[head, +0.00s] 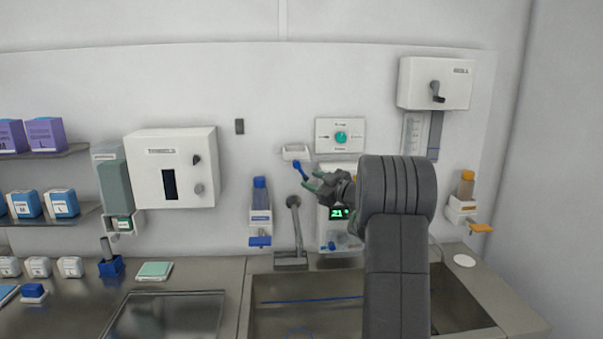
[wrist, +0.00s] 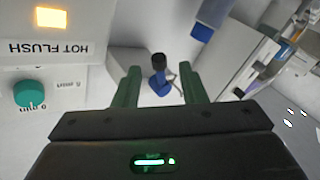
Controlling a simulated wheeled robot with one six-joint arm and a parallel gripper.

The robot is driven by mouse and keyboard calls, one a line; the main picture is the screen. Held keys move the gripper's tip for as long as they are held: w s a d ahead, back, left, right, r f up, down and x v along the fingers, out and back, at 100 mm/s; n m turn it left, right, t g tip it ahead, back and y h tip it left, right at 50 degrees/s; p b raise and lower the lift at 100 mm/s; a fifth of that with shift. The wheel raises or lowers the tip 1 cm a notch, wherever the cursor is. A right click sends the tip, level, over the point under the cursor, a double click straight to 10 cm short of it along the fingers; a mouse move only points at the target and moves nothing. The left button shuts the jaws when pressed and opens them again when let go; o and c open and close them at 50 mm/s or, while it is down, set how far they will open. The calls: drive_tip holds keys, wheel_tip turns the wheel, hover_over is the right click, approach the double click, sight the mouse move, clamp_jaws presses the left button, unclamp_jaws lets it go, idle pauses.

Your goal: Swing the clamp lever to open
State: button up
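The clamp lever (head: 300,171) is a small blue handle that slants down from a white wall bracket (head: 294,152) above the sink. In the wrist view the lever (wrist: 159,78) has a dark round end and shows between my two green fingers. My gripper (head: 311,181) is just right of the lever in the head view, with its fingers pointing left toward it. In the wrist view my gripper (wrist: 160,75) is open, with clear gaps between the lever and each finger. I cannot tell whether the lever is deep enough to lie between the fingertips.
A panel with a teal knob (head: 341,137) is above my gripper; the wrist view shows "HOT FLUSH" beside it. A unit with a green display (head: 339,214) is below. A faucet (head: 295,225) stands below the lever. A blue-bottle dispenser (head: 260,195) is to the left.

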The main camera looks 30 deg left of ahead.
sight(307, 178)
drive_tip(key=p+x, duration=0.1)
drive_tip(key=x, duration=0.5)
clamp_jaws()
